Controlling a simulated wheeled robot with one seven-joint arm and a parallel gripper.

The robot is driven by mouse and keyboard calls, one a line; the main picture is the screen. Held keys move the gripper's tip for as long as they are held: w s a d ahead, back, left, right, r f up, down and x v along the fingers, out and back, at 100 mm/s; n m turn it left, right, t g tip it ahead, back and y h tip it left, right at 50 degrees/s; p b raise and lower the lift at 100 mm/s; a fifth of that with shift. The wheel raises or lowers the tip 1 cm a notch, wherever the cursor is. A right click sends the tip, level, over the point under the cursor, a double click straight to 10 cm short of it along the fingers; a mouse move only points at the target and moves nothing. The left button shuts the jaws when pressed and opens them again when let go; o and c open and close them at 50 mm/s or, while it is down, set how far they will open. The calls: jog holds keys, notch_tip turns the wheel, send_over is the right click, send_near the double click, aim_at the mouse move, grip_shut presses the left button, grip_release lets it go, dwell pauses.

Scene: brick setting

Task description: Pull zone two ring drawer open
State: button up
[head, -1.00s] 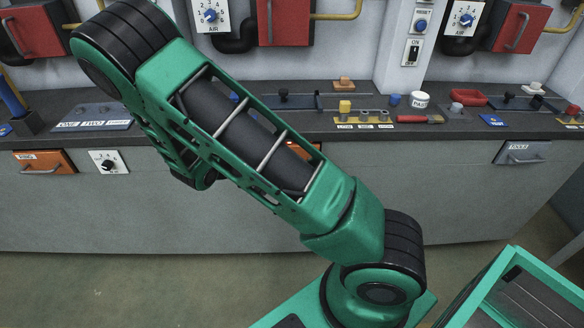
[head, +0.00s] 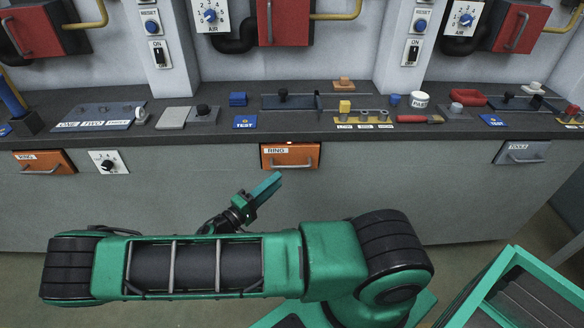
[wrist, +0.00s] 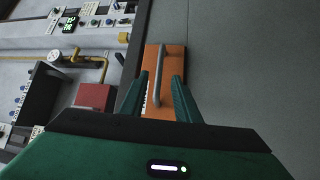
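The middle orange drawer labelled RING (head: 290,156) sits in the grey counter front and looks closed. Its grey bar handle runs across the front. My gripper (head: 268,186) is in front of the counter, a little below and left of this drawer in the head view. In the wrist view the orange drawer front (wrist: 168,62) and its handle (wrist: 158,72) lie ahead, between the two green fingers of my gripper (wrist: 161,80). The fingers are apart, with nothing gripped. Whether the fingertips reach around the handle cannot be told.
Another orange RING drawer (head: 43,162) is at the left, beside a dial plate (head: 108,162). A grey TOOLS drawer (head: 522,152) is at the right. The countertop (head: 225,138) above holds blocks and plates. A green-framed cart (head: 510,285) stands at lower right.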

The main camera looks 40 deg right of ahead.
aim_at(293, 167)
jog(key=x, duration=0.9)
jog(key=shift+d, duration=0.35)
jog(key=shift+c, duration=0.2)
jog(key=shift+a, duration=0.1)
grip_shut()
